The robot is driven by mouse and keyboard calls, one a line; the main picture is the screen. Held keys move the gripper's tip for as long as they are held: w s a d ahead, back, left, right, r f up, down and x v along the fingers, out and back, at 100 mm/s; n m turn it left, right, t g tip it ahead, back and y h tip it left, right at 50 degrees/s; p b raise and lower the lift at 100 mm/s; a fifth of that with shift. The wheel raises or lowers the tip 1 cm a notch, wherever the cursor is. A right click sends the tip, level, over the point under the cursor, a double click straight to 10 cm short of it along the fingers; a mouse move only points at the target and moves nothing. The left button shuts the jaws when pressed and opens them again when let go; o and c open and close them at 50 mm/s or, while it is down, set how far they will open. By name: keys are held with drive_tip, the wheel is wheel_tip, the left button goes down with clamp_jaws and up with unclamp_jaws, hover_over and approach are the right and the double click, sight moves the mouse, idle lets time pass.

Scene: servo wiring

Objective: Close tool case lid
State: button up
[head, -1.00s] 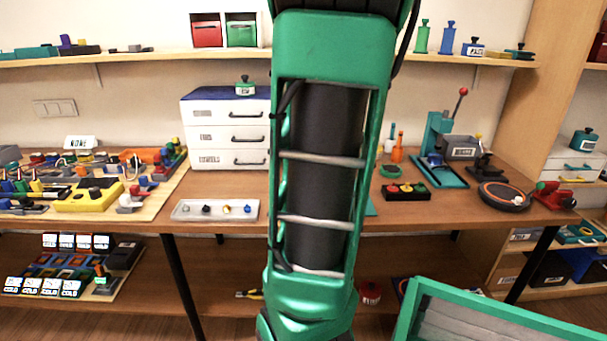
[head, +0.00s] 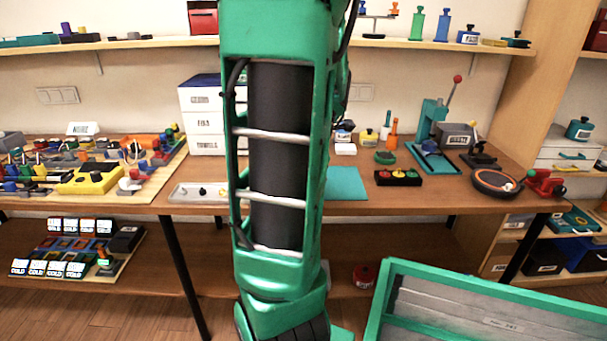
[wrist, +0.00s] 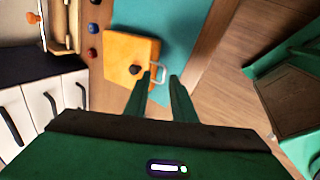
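In the wrist view, an orange-yellow box (wrist: 128,48) with a dark knob and a pale metal handle (wrist: 158,73) lies on the bench, partly over the teal mat (wrist: 185,32). It may be the tool case; I cannot tell whether its lid is open. My gripper (wrist: 161,78) has its two fingers apart, with the tips close to the handle; contact cannot be told. In the head view, my arm hides the gripper and the box, while part of the teal mat (head: 346,184) shows.
A white drawer unit (head: 204,120) stands left of my arm; its drawers (wrist: 35,105) also show in the wrist view. A tan open-looking container (wrist: 62,28) is nearby. A large green-framed bin (head: 490,287) is at lower right. A button box (head: 398,178) sits right of the mat.

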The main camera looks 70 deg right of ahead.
drive_tip(key=v, duration=0.9)
drive_tip(key=shift+w+a+f, duration=0.1)
drive_tip(key=shift+w+a, duration=0.05)
drive_tip(key=shift+w, duration=0.05)
idle(0.3)
drive_tip(key=w+a+f+m+y, duration=0.2)
drive_tip(key=w+a+m, duration=0.15)
drive_tip(key=a, duration=0.35)
drive_tip(key=w+a+f+m+y, duration=0.1)
drive_tip(key=w+a+f+m, duration=0.1)
drive_tip(key=w+a, duration=0.35)
drive_tip(key=s+a+f+m+g+y, duration=0.1)
drive_tip(key=s+a+m, duration=0.1)
drive_tip(key=a, duration=0.6)
drive_tip(key=s+a+f+m+g, duration=0.2)
drive_tip(key=a+m, duration=0.3)
drive_tip(key=a, duration=0.4)
drive_tip(key=shift+a+f+y, duration=0.2)
drive_tip(key=shift+f+y, duration=0.05)
drive_tip(key=shift+y, duration=0.15)
drive_tip(key=shift+m, duration=0.25)
